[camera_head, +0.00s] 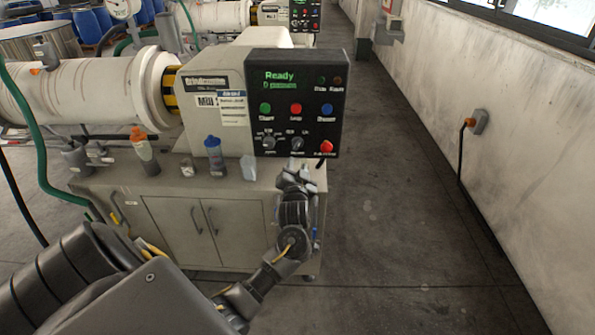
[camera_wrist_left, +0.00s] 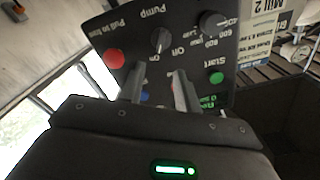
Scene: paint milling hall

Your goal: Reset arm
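My left gripper (camera_head: 298,172) is in front of the cabinet, just below the lower edge of the black control panel (camera_head: 340,100). In the left wrist view the two fingers of this gripper (camera_wrist_left: 159,78) stand apart with nothing seen between them, pointing towards the panel, which appears upside down. The panel's screen (camera_head: 280,80) reads "Ready". Green, red and blue buttons, two knobs and a red mushroom button (camera_head: 326,147) are on it; the mushroom button also shows in the wrist view (camera_wrist_left: 114,59). My right gripper is in neither view.
An orange-capped bottle (camera_head: 145,152), a blue-capped bottle (camera_head: 215,155) and small items stand on the cabinet top (camera_head: 180,178). The white mill drum (camera_head: 85,88) is at left. Free floor (camera_head: 400,200) lies at right, up to a wall with an orange-plugged socket (camera_head: 478,121).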

